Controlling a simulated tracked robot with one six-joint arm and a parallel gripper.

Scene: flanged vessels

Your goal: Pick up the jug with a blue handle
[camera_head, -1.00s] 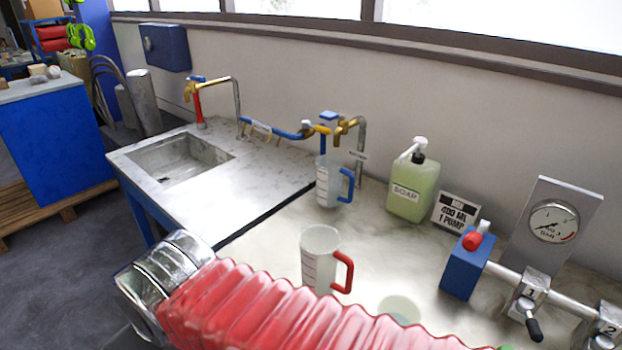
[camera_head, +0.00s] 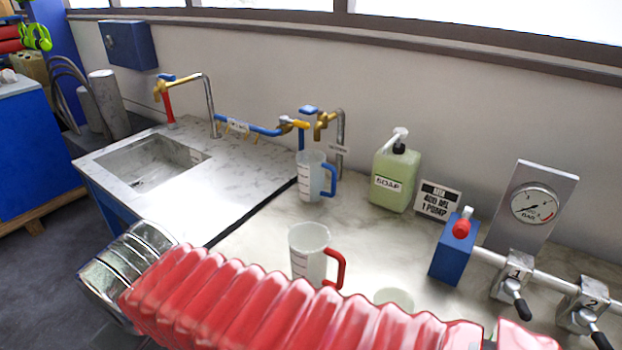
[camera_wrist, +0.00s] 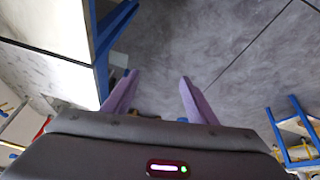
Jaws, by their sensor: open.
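The jug with a blue handle (camera_head: 312,178) stands upright on the metal counter near the wall, below a tap, in the head view. Its handle points right. A second jug with a red handle (camera_head: 309,252) stands nearer, its lower part partly hidden by my red-sleeved arm. In the wrist view my gripper (camera_wrist: 155,88) is open, its two purple fingers apart with nothing between them. It faces the grey floor beside the bench edge. Neither jug can be made out in the wrist view, and the gripper fingers do not show in the head view.
A green soap bottle (camera_head: 396,176) and a sign (camera_head: 437,201) stand right of the blue-handled jug. Farther right are a blue box (camera_head: 454,247), a gauge (camera_head: 533,205) and valves. A sink (camera_head: 152,164) lies left. A pale round vessel (camera_head: 394,298) is partly hidden by my arm.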

